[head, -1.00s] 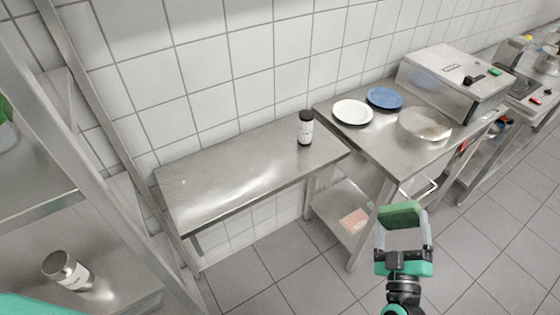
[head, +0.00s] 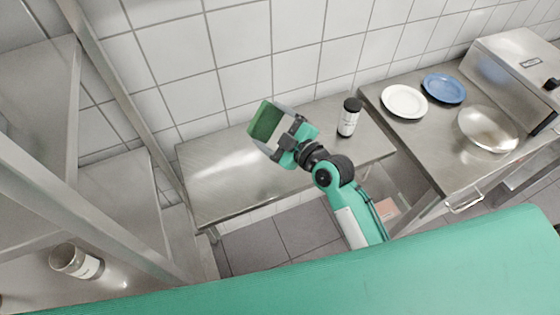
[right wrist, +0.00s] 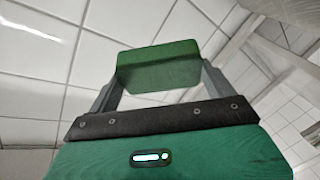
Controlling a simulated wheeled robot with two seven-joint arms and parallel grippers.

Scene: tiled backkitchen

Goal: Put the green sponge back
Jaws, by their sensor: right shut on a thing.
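The green sponge (head: 266,123) is held between the fingers of my right gripper (head: 276,130), above the steel side table (head: 215,185) in the head view. The right wrist view shows the sponge (right wrist: 158,66) between the two fingertips of my right gripper (right wrist: 158,72), with tiled wall behind it. The gripper is shut on it and it is clear of the table surface. My left gripper is not in view.
A black-capped bottle (head: 348,117) stands on the side table, right of my gripper. A white plate (head: 404,101), blue plate (head: 444,88) and metal bowl (head: 488,129) are on the right table. A steel shelf rack (head: 115,190) at left holds a jar (head: 77,262).

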